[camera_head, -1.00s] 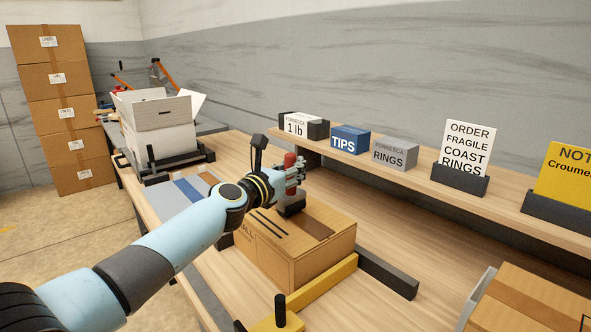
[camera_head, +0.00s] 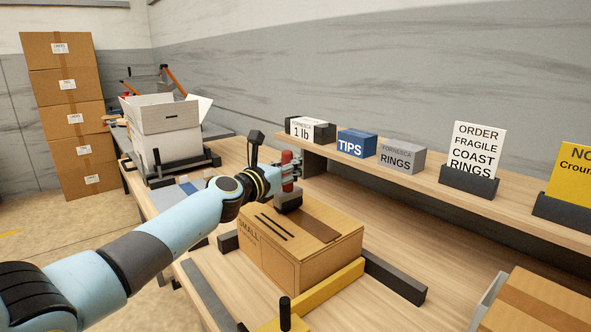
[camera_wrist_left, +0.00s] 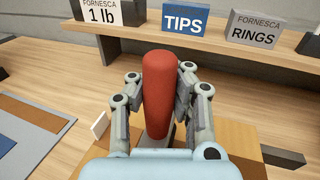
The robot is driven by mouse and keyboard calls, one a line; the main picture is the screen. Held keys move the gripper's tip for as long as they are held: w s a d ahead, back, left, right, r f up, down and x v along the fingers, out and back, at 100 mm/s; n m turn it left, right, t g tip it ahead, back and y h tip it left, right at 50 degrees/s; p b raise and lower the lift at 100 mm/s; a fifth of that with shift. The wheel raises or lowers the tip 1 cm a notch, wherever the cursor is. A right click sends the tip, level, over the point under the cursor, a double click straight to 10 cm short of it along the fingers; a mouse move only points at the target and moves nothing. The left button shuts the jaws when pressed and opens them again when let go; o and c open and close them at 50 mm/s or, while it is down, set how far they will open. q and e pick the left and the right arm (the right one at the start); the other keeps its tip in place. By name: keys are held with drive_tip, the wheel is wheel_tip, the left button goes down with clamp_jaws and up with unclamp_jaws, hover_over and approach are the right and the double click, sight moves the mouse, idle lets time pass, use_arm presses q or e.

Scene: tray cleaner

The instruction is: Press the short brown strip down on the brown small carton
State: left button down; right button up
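The brown small carton (camera_head: 272,262) stands closed on the workbench. A darker brown strip (camera_head: 318,228) lies along its top; its far end is hidden by a tool. My left gripper (camera_head: 291,170) is shut on the upright red handle (camera_head: 286,158) of this tool. The handle fills the middle of the left wrist view (camera_wrist_left: 158,95), between both fingers. The tool's dark block (camera_head: 288,200) is at the far end of the strip, over the carton's back edge. I cannot tell whether it touches the strip. My right gripper is not in view.
A yellow bar (camera_head: 335,292) and a dark bar (camera_head: 395,275) border the carton. A shelf (camera_head: 440,190) with labelled boxes and signs runs behind. A white open box (camera_head: 168,150) stands back left. Another carton (camera_head: 535,310) is front right. Bare bench lies between.

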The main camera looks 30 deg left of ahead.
use_arm(q)
drive_tip(key=shift+w+a, duration=0.15)
drive_tip(key=shift+a, duration=0.5)
drive_tip(key=shift+a, duration=0.1)
drive_tip(key=shift+w+a+b, duration=0.25)
drive_tip(key=shift+a+b, duration=0.2)
drive_tip(key=shift+a, duration=0.05)
drive_tip(key=shift+w+a+b, duration=0.2)
drive_tip(key=shift+a+b, duration=0.25)
drive_tip(key=shift+a, duration=0.05)
drive_tip(key=shift+f, duration=0.1)
drive_tip(key=shift+w+a+b, duration=0.2)
drive_tip(key=shift+a+b, duration=0.2)
drive_tip(key=shift+a, duration=0.2)
drive_tip(key=shift+w+a+b, duration=0.2)
drive_tip(key=shift+a+b, duration=0.2)
drive_tip(key=shift+a, duration=0.15)
